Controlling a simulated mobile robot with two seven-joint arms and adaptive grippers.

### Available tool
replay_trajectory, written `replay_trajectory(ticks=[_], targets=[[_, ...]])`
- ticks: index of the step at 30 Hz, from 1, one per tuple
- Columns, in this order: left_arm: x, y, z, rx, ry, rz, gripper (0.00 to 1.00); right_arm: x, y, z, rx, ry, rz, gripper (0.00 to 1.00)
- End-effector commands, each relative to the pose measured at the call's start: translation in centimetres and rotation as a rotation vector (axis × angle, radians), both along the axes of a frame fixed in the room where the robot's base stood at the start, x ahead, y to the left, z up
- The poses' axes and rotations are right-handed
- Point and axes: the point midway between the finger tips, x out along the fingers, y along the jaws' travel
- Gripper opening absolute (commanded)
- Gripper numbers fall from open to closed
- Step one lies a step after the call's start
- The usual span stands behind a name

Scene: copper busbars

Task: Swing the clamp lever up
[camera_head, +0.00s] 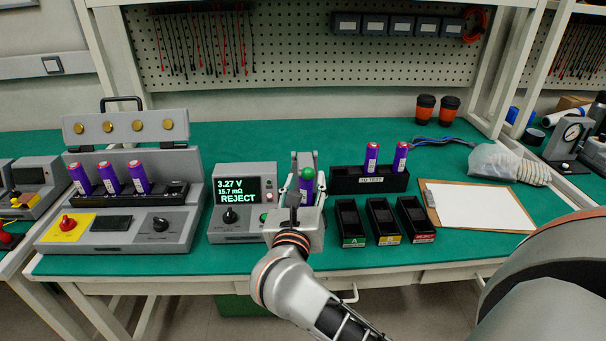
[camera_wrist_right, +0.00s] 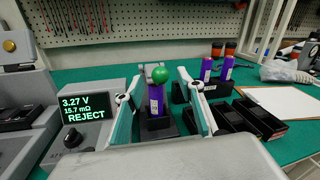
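The clamp lever's green ball knob (camera_head: 307,173) shows at the tester, over the upper end of a purple cell (camera_head: 306,190). The lever's arm is mostly hidden. My right gripper (camera_head: 303,186) is at the tester; in the right wrist view its fingers (camera_wrist_right: 158,88) are spread on either side of the knob and cell, with visible gaps. It is open and empty. My left gripper is not in view.
The tester display (camera_head: 237,190) reads 3.27 V, 15.7 mΩ, REJECT. A rack (camera_head: 369,184) with two purple cells and several black bins (camera_head: 383,222) stand to the right. A grey machine (camera_head: 125,210) with three cells is at left. A clipboard (camera_head: 480,206) lies farther right.

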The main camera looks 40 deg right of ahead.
Motion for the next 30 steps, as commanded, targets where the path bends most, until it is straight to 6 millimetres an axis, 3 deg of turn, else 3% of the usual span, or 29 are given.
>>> replay_trajectory(ticks=[9,20,24,30], targets=[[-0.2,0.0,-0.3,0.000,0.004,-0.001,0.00,2.9,-2.7,-0.1,-0.004,0.002,-0.001,0.38],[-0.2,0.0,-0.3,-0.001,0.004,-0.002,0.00,3.3,-3.1,-0.1,-0.002,0.002,-0.001,0.38],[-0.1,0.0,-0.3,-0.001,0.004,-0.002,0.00,3.3,-3.1,-0.1,-0.002,0.002,-0.001,0.02],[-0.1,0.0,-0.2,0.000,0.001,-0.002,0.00,3.3,-3.1,0.0,-0.002,0.003,-0.001,0.00]])
